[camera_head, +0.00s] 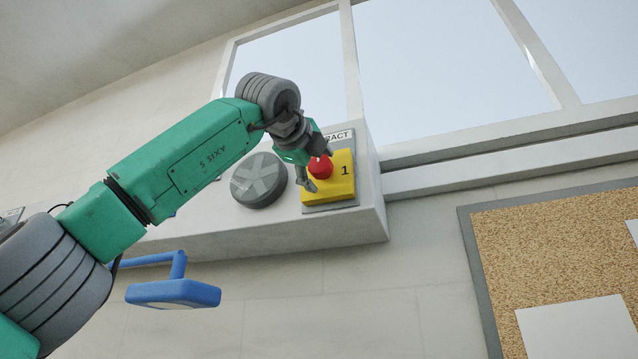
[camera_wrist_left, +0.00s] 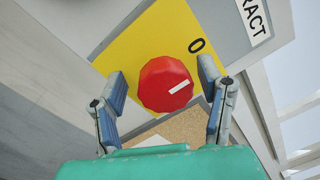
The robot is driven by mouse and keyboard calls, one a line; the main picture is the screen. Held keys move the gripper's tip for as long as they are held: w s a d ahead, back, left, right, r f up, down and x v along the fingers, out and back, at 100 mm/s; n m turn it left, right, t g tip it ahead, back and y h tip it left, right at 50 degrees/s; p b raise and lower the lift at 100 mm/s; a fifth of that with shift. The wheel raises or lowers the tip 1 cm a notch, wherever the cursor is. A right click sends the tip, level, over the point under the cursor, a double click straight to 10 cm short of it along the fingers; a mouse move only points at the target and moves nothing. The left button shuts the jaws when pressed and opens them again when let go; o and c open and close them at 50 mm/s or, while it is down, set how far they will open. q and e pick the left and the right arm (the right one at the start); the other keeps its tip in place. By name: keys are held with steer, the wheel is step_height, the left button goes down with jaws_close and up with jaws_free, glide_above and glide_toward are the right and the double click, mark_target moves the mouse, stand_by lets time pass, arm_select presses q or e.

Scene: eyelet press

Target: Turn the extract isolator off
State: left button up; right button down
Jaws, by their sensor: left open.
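The extract isolator is a red knob (camera_head: 320,167) on a yellow plate (camera_head: 335,186), under a label partly hidden and reading "RACT" (camera_head: 340,136). A "1" shows on the plate to the knob's right in the head view; a "0" shows above right of the knob (camera_wrist_left: 165,84) in the left wrist view. The knob's white mark points right and slightly up in that view, toward the right-hand finger and not at the "0". My left gripper (camera_head: 319,171) is open, its fingers on either side of the knob; contact cannot be told. My right gripper is out of view.
A round grey dial (camera_head: 258,180) sits left of the yellow plate on the same pale box (camera_head: 360,222). A blue handle-like fixture (camera_head: 173,292) projects below the box. A window (camera_head: 450,60) is above right, and a cork board (camera_head: 540,250) with papers is at lower right.

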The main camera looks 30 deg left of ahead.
arm_select(q)
steer(key=v, duration=1.2)
steer(key=shift+f, duration=0.1)
